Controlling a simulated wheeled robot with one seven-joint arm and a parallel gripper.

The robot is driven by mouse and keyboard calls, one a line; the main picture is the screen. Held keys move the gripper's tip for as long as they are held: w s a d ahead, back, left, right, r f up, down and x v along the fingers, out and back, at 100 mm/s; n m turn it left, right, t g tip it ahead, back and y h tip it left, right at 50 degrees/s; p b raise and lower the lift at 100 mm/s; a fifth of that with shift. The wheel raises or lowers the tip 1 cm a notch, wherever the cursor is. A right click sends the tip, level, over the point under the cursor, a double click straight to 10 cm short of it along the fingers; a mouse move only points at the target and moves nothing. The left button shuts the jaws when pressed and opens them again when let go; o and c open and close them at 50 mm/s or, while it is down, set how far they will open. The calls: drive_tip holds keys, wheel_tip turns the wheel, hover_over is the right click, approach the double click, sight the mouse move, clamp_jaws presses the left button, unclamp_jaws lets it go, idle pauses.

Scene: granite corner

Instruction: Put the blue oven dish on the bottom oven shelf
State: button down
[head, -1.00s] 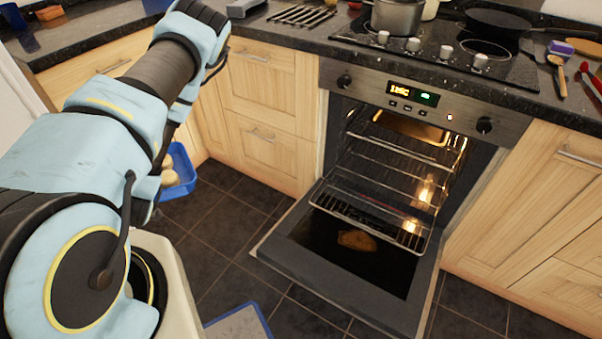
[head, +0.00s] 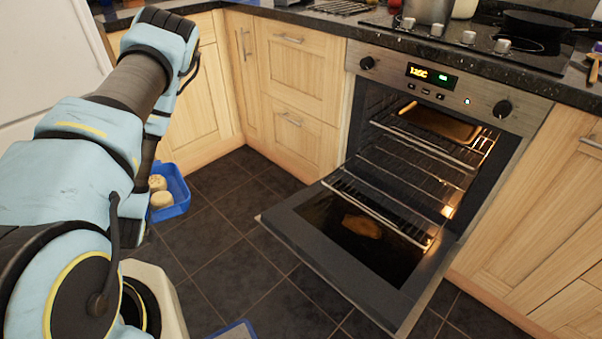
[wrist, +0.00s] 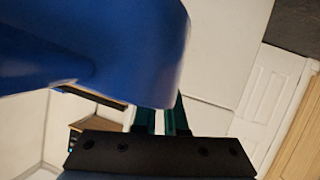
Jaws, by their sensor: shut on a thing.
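The blue oven dish (head: 177,196) is held out beside my arm in the head view, with round pale food pieces (head: 160,191) inside. In the wrist view the blue dish (wrist: 100,45) fills the upper left, close to the camera. My gripper (wrist: 160,120) is shut on it; its fingers meet the dish's lower edge. My arm hides the gripper and part of the dish in the head view. The oven (head: 435,150) is open, its door (head: 330,255) folded down. A lower wire shelf (head: 385,212) sits near the door, partly pulled forward, with other racks above.
A tray (head: 440,122) occupies the upper part of the oven. A pot (head: 428,10) and a pan (head: 540,22) stand on the hob above. Dark floor tiles (head: 240,215) lie clear between the dish and the oven door.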

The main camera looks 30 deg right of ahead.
wheel_tip(320, 180, down, 19)
drive_tip(key=n+b, duration=0.1)
drive_tip(key=b, duration=1.9)
drive_tip(key=shift+w+b, duration=0.4)
drive_tip(key=shift+w, duration=0.05)
drive_tip(key=shift+w+d+r, duration=0.1)
drive_tip(key=shift+w+r, duration=0.25)
drive_tip(key=shift+r, duration=0.3)
